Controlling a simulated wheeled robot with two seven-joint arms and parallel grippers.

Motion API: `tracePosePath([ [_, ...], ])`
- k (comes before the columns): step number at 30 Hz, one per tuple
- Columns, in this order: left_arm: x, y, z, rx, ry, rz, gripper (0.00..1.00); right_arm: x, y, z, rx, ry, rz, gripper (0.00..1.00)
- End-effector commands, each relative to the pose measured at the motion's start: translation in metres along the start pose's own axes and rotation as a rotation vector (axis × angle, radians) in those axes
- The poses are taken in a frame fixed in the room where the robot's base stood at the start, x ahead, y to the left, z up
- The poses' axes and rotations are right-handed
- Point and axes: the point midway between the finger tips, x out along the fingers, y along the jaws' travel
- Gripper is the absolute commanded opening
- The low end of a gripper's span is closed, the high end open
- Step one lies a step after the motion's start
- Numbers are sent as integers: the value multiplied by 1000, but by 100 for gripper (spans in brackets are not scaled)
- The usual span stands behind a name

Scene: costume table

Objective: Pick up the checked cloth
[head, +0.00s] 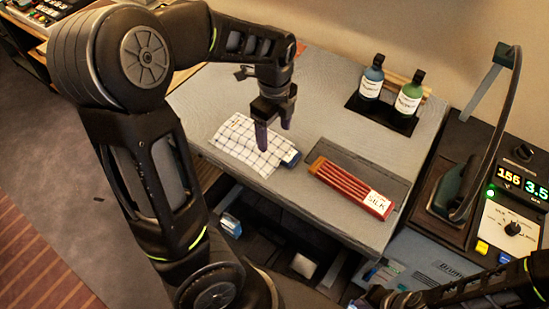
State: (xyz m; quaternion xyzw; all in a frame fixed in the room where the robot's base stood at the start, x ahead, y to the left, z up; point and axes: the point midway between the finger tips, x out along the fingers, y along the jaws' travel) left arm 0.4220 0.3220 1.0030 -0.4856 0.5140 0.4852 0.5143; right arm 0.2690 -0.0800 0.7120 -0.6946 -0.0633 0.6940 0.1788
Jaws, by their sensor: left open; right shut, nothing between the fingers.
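The checked cloth (232,142), white with thin dark lines, lies flat on the grey table top, left of the middle. My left gripper (274,139) points down over the cloth's right part with its fingers apart. I see no cloth gripped between them; whether the fingertips touch it I cannot tell. A small dark blue object (291,158) shows at the cloth's right edge, and the rest of it is hidden. My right gripper (385,297) is low at the bottom right, dark and partly cut off, shut and empty, away from the cloth.
A red box labelled SILK (352,187) lies on a dark mat right of the cloth. A blue bottle (371,80) and a green bottle (409,95) stand in a black tray (388,115) behind. A machine with dials (505,215) stands at the right. The table (320,90) is bare behind the gripper.

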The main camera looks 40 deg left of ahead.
Motion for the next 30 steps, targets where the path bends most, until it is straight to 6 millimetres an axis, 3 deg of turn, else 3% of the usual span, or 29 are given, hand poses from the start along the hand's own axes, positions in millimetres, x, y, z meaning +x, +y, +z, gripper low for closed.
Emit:
tracePosePath([
  [3, 24, 0, -1, 1, 0, 2, 73, 19, 5, 0, -2, 4, -4, 0],
  [13, 68, 0, 0, -1, 1, 1, 73, 48, 12, -5, -10, 15, -16, 0],
  [30, 78, 0, 0, 0, 0, 2, 71, 54, 13, -6, -13, 18, -20, 0],
])
